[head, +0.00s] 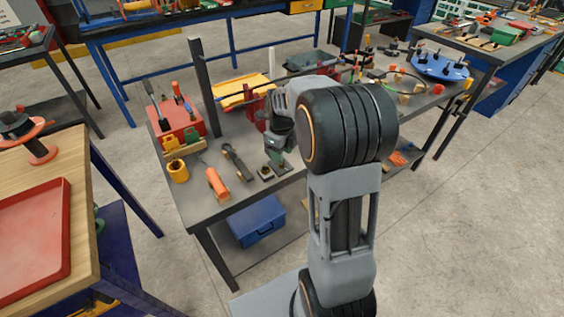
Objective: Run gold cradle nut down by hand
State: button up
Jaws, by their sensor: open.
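My gripper (276,157) points down over the front part of the grey workbench (205,205). It is open, and no held object shows between its jaws. A small dark-gold piece (265,172) lies on the bench just left of and below the gripper; it looks like a nut, but it is too small to be sure. A small greenish upright part on a dark base (280,165) stands right under the gripper. I cannot tell whether the gripper touches it. My arm hides the bench behind and to the right of the gripper.
A red tool box (176,126) and a dark post (204,85) stand behind. A blue disc (440,67) lies far right. Floor right is clear.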

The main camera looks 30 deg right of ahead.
jog(key=shift+f, duration=2.15)
grip_shut()
